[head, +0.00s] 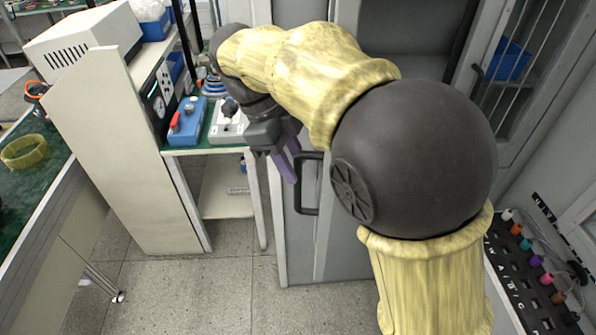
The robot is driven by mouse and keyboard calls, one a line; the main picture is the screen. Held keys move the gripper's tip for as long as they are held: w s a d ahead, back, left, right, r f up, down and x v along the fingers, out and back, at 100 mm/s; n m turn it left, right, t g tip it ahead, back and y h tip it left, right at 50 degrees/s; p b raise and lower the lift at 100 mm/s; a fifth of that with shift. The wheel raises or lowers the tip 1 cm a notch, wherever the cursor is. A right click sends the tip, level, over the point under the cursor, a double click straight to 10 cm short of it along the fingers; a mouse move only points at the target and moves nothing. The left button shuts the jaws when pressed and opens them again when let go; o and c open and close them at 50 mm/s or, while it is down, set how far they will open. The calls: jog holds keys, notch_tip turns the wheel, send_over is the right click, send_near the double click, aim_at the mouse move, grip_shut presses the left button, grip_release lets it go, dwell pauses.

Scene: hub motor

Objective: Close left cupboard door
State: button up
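The left cupboard door (293,235) is a narrow grey panel left of my arm, seen at a steep angle. It appears to stand open, with a grey cupboard interior (405,65) showing behind my arm. A black bar handle (307,211) is on the door. My gripper (288,168), dark with purple fingers, points down just left of the handle, close to the door. I cannot tell whether it touches either. The finger gap is not clear, and nothing is visibly held. My arm hides much of the door and cupboard.
A white bench (125,160) with a blue switch box (187,124) and a white socket box (228,125) stands left of the gripper. A glazed right cupboard door (490,100) is at upper right. A black panel with coloured plugs (532,262) is at lower right. The floor (185,290) ahead is clear.

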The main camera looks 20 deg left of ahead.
jog(key=shift+x, duration=1.6)
jog(key=shift+c, duration=0.3)
grip_shut()
